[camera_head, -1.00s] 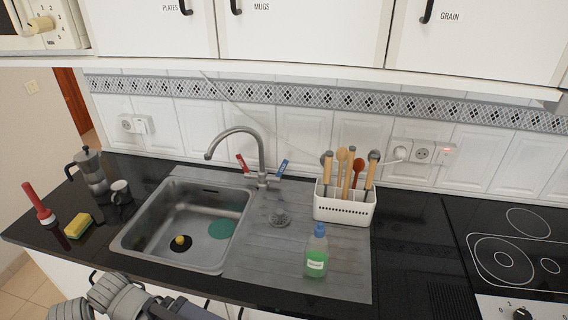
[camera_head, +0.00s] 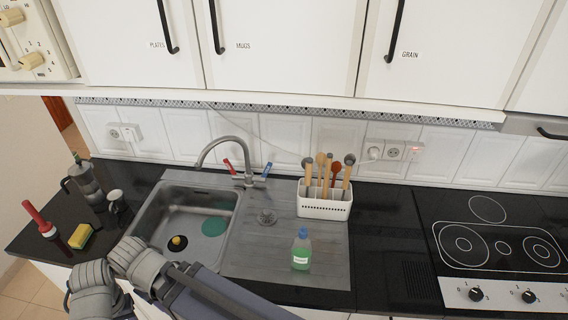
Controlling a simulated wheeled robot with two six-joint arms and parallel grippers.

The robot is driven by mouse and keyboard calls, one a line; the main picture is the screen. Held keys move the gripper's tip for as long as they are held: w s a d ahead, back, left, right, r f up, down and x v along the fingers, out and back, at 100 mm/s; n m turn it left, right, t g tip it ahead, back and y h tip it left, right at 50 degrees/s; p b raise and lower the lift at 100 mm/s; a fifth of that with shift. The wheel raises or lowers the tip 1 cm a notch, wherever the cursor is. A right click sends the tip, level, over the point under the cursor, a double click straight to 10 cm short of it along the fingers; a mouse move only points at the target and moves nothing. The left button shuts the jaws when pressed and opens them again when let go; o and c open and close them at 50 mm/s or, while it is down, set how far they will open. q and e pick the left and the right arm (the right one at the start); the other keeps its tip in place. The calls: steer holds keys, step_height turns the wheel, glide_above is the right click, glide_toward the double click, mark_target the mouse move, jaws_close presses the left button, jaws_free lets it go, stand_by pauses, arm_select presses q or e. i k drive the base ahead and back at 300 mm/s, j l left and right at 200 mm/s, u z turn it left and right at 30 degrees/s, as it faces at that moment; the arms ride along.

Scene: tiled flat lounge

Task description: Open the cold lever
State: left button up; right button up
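The faucet (camera_head: 226,141) stands behind the sink, its spout curving over the basin. It has a red lever (camera_head: 229,166) on its left and a blue lever (camera_head: 266,170) on its right, both angled upward. The blue one looks like the cold lever. Grey links of my arm show at the bottom left, in front of the sink and over the counter's front edge. Neither gripper's fingers can be seen. Nothing of mine touches the faucet.
A green soap bottle (camera_head: 301,250) stands on the drainboard (camera_head: 273,258). A white utensil holder (camera_head: 324,207) is right of the faucet. A moka pot (camera_head: 86,184), mug (camera_head: 115,199), sponge (camera_head: 80,236) and red flashlight (camera_head: 37,217) are at left. The hob (camera_head: 500,235) is at right.

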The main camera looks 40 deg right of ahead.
mark_target(263, 179)
steer(key=z, duration=0.45)
steer(key=j+z, duration=0.1)
steer(key=z, duration=0.75)
steer(key=j+z, duration=0.1)
steer(key=z, duration=0.35)
steer(key=k+z, duration=0.1)
steer(key=z, duration=0.35)
